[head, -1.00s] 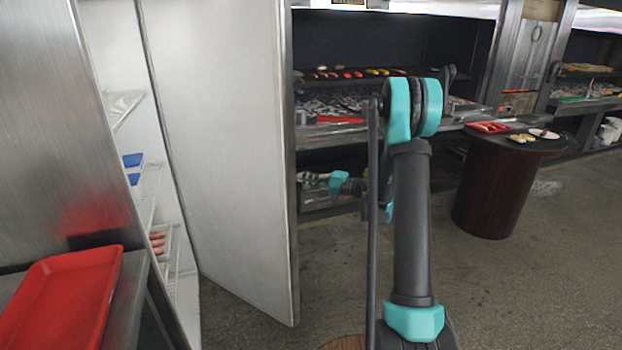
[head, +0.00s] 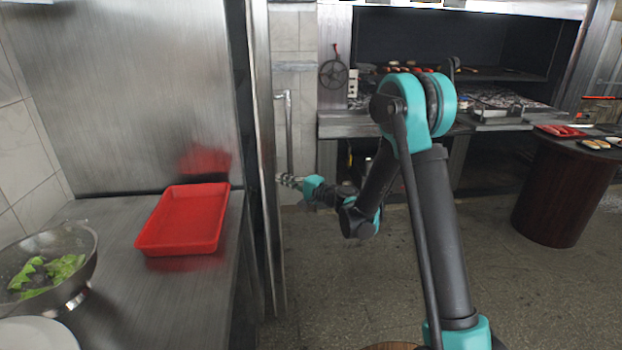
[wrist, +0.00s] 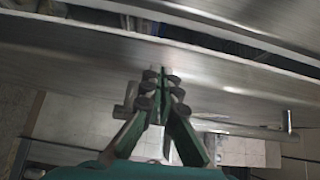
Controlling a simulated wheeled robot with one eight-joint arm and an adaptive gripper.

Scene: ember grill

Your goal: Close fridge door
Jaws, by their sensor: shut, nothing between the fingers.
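The fridge door (head: 264,150) is seen nearly edge-on in the head view, as a narrow steel strip beside the fridge's steel side (head: 130,90). A bar handle (head: 289,135) stands out from its outer face. The inside of the fridge is hidden in the head view. My gripper (head: 284,181) is at the door's outer side, low by the handle. In the wrist view my gripper (wrist: 163,78) is shut and empty, its tips over a brushed steel panel (wrist: 70,65). A dark gap shows beyond this panel's edge. I cannot tell whether the tips touch it.
A steel counter (head: 190,285) on the left holds a red tray (head: 185,245) and a metal bowl (head: 85,265) with greens. The grill (head: 420,120) is behind, and a round brown table (head: 565,200) is at the right. Floor between is open.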

